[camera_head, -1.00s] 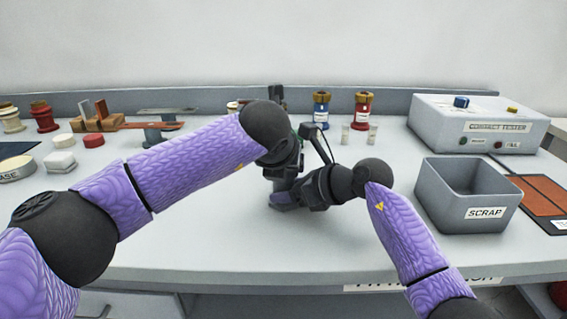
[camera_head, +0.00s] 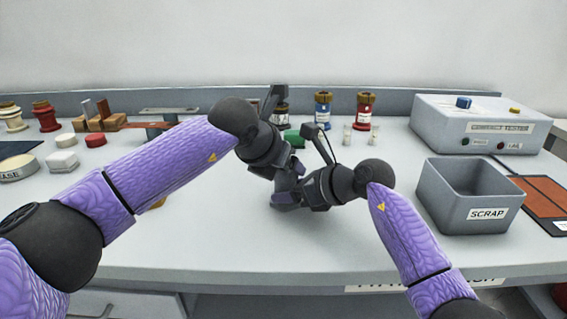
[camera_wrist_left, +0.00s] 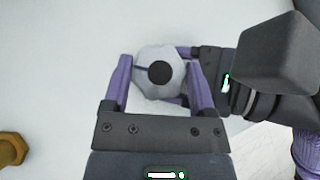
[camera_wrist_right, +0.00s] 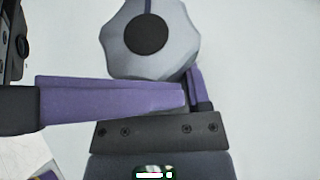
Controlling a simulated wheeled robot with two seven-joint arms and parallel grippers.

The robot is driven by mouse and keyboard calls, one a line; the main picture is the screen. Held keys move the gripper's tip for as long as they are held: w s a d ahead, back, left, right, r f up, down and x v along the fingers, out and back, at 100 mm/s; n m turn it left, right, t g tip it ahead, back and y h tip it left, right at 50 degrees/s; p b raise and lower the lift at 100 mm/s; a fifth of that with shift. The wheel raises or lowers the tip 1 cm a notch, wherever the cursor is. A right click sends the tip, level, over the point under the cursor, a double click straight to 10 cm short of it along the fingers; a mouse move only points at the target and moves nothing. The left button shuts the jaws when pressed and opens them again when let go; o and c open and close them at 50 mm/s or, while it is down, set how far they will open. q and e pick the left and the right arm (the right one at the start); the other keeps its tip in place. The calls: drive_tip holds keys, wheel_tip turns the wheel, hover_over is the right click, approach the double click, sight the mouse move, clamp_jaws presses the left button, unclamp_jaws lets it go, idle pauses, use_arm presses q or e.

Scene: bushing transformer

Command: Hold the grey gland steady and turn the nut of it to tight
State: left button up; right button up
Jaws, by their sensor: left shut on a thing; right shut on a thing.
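The grey gland shows in the left wrist view, with its lobed grey nut (camera_wrist_left: 150,86) and black round centre facing the camera. My left gripper (camera_wrist_left: 158,72) has its purple fingers on either side of this nut and is shut on it. My right gripper (camera_head: 287,197) comes in from the right, just below the left one, and is shut on the gland below the nut. In the right wrist view the nut (camera_wrist_right: 180,50) stands beyond my right gripper, and a purple left finger crosses in front. The gland's lower body is mostly hidden by fingers.
A brass-coloured hex part (camera_wrist_left: 12,148) lies left of the grippers. A grey scrap bin (camera_head: 470,195) stands right, with the contact tester (camera_head: 475,125) behind it. Blue (camera_head: 323,112) and red (camera_head: 365,112) bushings stand at the back. The front middle of the bench is clear.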

use_arm(q)
drive_tip(key=o, duration=1.2)
drive_tip(key=shift+c, duration=0.2)
